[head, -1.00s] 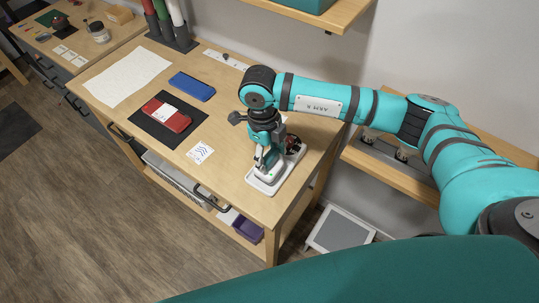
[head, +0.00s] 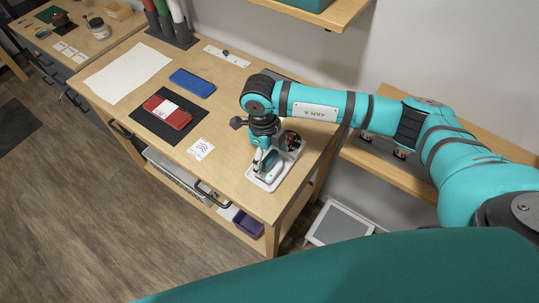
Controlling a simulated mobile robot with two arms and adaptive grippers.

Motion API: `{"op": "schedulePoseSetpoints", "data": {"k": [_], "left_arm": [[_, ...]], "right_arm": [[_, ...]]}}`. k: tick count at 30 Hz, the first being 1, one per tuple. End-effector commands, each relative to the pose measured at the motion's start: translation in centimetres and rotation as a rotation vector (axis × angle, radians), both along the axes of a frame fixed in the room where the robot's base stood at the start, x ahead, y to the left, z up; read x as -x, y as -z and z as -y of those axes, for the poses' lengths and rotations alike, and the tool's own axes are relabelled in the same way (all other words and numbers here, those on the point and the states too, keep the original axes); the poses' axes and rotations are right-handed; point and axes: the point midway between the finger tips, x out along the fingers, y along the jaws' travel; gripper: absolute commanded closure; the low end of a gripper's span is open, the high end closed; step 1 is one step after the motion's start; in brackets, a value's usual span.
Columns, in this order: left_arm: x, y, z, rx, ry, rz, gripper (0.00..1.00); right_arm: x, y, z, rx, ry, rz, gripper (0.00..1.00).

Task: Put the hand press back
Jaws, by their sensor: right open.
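My right gripper (head: 264,164) points down at the front right of the wooden workbench (head: 232,133), over a white tray-like base (head: 265,183). Its jaws are open, and the fingers are small and partly hidden by the wrist. A dark and red item (head: 292,139) shows just behind the fingers on the base. I cannot tell for sure which item is the hand press; it may be the one under my gripper, largely hidden. I cannot tell whether the fingers touch anything. My left gripper is not in view.
On the bench are a red case (head: 168,112) on a black mat (head: 146,118), a blue case (head: 192,83), a white cloth (head: 127,73) and a patterned white card (head: 201,149). Coloured rolls (head: 164,18) stand at the back. A shelf (head: 335,17) overhangs the back right.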

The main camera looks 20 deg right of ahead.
Motion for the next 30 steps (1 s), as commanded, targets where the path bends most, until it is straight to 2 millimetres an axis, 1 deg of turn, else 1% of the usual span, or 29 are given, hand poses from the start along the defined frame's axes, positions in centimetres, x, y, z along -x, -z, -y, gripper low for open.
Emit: {"op": "schedulePoseSetpoints", "data": {"k": [1, 2, 5, 8, 15, 18, 21, 24, 30], "left_arm": [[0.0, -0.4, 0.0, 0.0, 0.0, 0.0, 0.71], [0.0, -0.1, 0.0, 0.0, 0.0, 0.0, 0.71], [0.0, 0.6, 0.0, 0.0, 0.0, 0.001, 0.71], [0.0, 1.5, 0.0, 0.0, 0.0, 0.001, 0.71], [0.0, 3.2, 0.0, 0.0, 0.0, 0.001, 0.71], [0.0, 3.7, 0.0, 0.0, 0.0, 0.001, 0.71], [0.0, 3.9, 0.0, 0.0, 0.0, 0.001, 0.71], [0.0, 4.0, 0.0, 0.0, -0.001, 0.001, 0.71], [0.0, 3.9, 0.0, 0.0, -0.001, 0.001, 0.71]], "right_arm": [[0.0, -0.4, 0.0, 0.0, 0.0, 0.0, 0.18], [-0.1, -0.4, 0.0, -0.001, 0.0, 0.002, 0.18], [-0.3, -1.6, -0.2, -0.002, 0.0, 0.005, 0.18], [-0.5, -3.5, -0.3, -0.001, -0.001, 0.006, 0.18], [-1.0, -8.7, -0.7, -0.001, -0.001, 0.006, 0.18], [-1.1, -10.3, -0.8, -0.001, 0.0, 0.004, 0.18], [-1.1, -11.4, -0.9, 0.0, 0.0, 0.002, 0.18], [-1.1, -12.0, -0.9, -0.001, -0.001, 0.001, 0.18], [-1.1, -12.2, -0.9, 0.0, -0.001, 0.0, 0.18]]}}
